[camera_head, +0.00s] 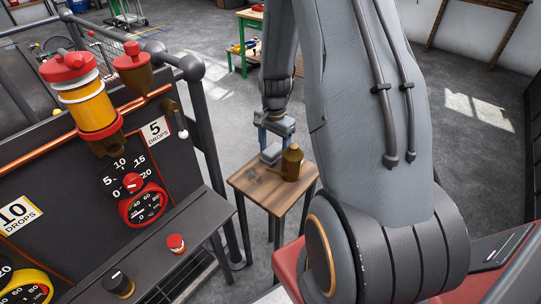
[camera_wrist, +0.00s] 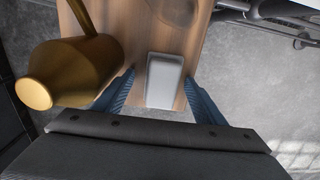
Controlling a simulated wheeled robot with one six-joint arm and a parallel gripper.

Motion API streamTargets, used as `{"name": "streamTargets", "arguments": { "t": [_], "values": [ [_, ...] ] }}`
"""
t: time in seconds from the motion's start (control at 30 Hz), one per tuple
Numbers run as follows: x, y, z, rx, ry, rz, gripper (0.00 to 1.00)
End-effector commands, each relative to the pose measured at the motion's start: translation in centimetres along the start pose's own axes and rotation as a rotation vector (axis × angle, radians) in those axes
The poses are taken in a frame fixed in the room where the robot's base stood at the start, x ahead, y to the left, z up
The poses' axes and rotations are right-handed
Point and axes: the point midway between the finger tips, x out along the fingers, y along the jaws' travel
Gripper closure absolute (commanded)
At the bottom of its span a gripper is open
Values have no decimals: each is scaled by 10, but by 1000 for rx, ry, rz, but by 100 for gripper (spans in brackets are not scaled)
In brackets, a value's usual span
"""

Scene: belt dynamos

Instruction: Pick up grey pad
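The grey pad (camera_wrist: 164,80) is a light grey block on a small wooden table (camera_head: 244,180). In the wrist view it sits between the two blue fingers of my gripper (camera_wrist: 159,92), with a gap on each side. My gripper is open. In the head view the gripper (camera_head: 274,136) is above the table, and the pad (camera_head: 271,153) shows just under it. A brass oil can (camera_head: 292,163) stands on the table to the right of the pad; the can is at the left in the wrist view (camera_wrist: 75,72).
A dark control panel (camera_head: 70,180) with dials, a red button (camera_head: 176,243) and oilers fills the left of the head view. A dark railing (camera_head: 207,130) stands between it and the table. Open floor lies behind the table.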

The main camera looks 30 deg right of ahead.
Motion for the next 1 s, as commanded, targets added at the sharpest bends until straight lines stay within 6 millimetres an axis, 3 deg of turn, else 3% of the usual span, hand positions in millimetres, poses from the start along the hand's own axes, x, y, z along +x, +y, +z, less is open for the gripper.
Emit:
{"name": "streamTargets", "arguments": {
  "t": [0.03,0.2,0.3,0.67,1.0],
  "values": [
    [0,0,0,0,0,0,44],
    [0,0,0,-1,0,0,72],
    [0,0,0,-1,0,0,84],
    [-7,-1,0,-1,1,-1,84],
    [-56,-1,-1,0,3,-3,84]
  ]
}}
